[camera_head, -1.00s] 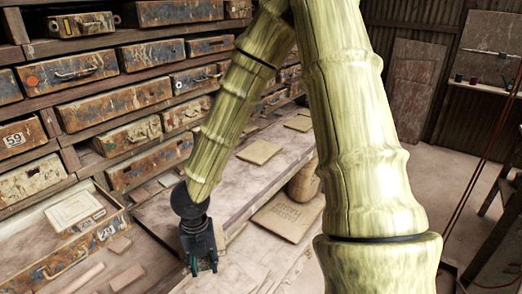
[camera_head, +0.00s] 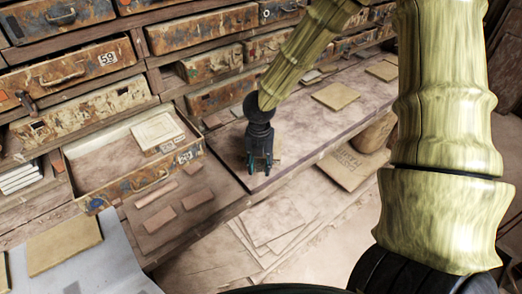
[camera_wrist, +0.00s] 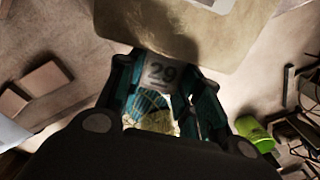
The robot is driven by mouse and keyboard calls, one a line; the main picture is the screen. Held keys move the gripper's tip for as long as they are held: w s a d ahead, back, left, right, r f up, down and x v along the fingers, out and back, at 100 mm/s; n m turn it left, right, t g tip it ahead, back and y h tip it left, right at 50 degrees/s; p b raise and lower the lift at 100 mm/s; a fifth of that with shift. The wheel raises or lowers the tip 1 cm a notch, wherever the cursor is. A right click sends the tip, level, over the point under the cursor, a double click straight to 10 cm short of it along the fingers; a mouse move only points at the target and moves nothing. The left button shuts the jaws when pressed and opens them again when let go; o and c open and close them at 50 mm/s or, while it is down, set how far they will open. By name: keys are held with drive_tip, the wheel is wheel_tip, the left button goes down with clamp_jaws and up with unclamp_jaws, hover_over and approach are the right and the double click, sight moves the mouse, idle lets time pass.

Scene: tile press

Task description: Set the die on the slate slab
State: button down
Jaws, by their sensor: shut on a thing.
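My gripper (camera_head: 260,168) points down over the left end of a grey-brown slab with a dark front edge (camera_head: 325,125), which may be the slate slab. In the wrist view my gripper (camera_wrist: 163,95) is shut on a small piece, probably the die (camera_wrist: 162,72). It has a grey face marked 29, with a blue and yellow pattern (camera_wrist: 150,108) just below. The fingers hide its sides. In the head view the gripper hides the held piece. I cannot tell whether it touches the slab.
A tan tile (camera_head: 335,96) lies further along the slab. An open drawer (camera_head: 100,158) and several reddish strips (camera_head: 158,220) are at left. Rows of worn drawers (camera_head: 205,25) stand behind. Pale sheets (camera_head: 280,222) lie below the slab's front edge.

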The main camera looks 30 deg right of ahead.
drive_tip(key=w+d+p, duration=0.1)
drive_tip(key=w, duration=0.1)
drive_tip(key=w+d, duration=0.2)
drive_tip(key=w+d+p, duration=0.1)
drive_tip(key=w, duration=0.1)
drive_tip(key=shift+w+d+f+p, duration=0.15)
drive_tip(key=shift+d+f+p, duration=0.05)
drive_tip(key=shift+f+p, duration=1.05)
drive_tip(key=shift+f, duration=0.8)
drive_tip(key=shift+f, duration=0.1)
drive_tip(key=c, duration=1)
unclamp_jaws()
drive_tip(key=shift+o, duration=0.2)
drive_tip(key=shift+r+b, duration=1.5)
drive_tip(key=shift+r, duration=4.6)
